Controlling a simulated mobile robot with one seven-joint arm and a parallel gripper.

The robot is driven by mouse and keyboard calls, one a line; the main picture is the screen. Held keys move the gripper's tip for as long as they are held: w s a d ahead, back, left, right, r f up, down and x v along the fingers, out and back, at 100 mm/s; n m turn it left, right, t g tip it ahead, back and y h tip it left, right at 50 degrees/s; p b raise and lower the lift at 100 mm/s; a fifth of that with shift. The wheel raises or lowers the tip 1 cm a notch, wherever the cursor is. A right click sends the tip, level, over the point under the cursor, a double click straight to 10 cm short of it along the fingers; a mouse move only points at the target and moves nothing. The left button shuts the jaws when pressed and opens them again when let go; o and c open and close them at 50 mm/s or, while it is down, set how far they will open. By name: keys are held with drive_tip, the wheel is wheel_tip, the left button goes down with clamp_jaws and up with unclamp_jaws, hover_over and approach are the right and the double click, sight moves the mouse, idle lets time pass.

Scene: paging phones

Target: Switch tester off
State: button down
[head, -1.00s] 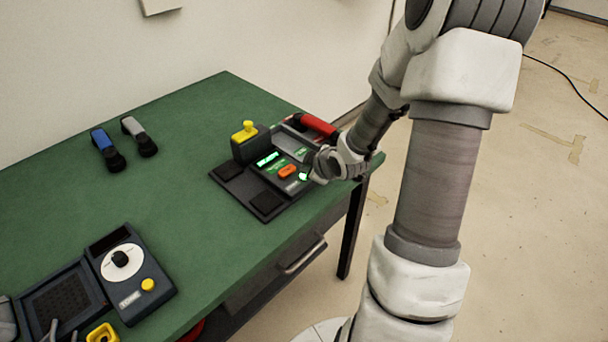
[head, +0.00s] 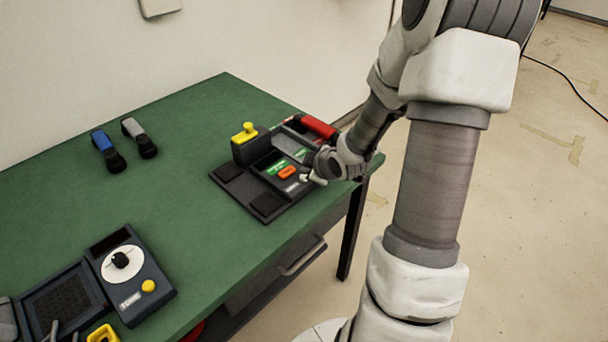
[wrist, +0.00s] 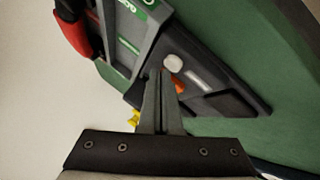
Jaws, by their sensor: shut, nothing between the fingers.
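The tester (head: 240,190) is a dark unit near the table's right edge. It carries an orange button (head: 287,172), and its small display (head: 264,160) looks dark. A round whitish button (head: 304,177) sits beside the orange one. In the wrist view, the whitish button (wrist: 173,63) shows just beyond my fingertips, and the orange button (wrist: 178,86) is partly hidden by them. My gripper (wrist: 160,74) is shut and empty, over the tester's face close to the whitish button. I cannot tell whether it touches. The head view shows my gripper (head: 309,163) at the tester's right side.
A red handset (head: 318,127) lies at the tester's back right. A yellow-topped block (head: 246,142) stands at its back. Blue (head: 105,146) and grey (head: 138,136) handsets lie farther left. Another dark unit with a white dial (head: 138,275) is at the front left. The green table (head: 190,170) between them is clear.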

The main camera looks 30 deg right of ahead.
wheel_tip(320, 180, up, 6)
drive_tip(key=p, duration=0.5)
idle(0.5)
